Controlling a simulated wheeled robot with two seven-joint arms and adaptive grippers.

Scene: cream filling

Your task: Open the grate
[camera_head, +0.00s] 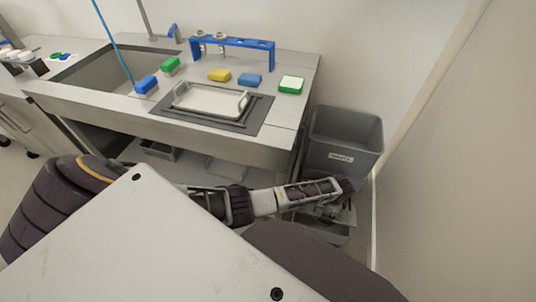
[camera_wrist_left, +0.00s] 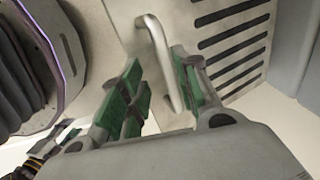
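The grate (camera_wrist_left: 232,40) is a pale panel with dark slots, seen close up in the left wrist view. A light metal bar handle (camera_wrist_left: 157,48) stands out from the panel beside the slots. My left gripper (camera_wrist_left: 160,92) has green-padded fingers spread apart, with the lower part of the handle between them. The handle lies nearer the right finger; I cannot tell whether they touch. In the head view, my left gripper (camera_head: 328,208) is low, in front of the grey bin. The grate cannot be made out clearly there. My right gripper is not in view.
A grey bin (camera_head: 343,145) stands right of the metal counter (camera_head: 285,110), close to the wall. The counter holds a sink (camera_head: 100,72), a metal tray (camera_head: 182,106), several coloured sponges and a blue rack (camera_head: 232,43). My left arm passes in front of the counter.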

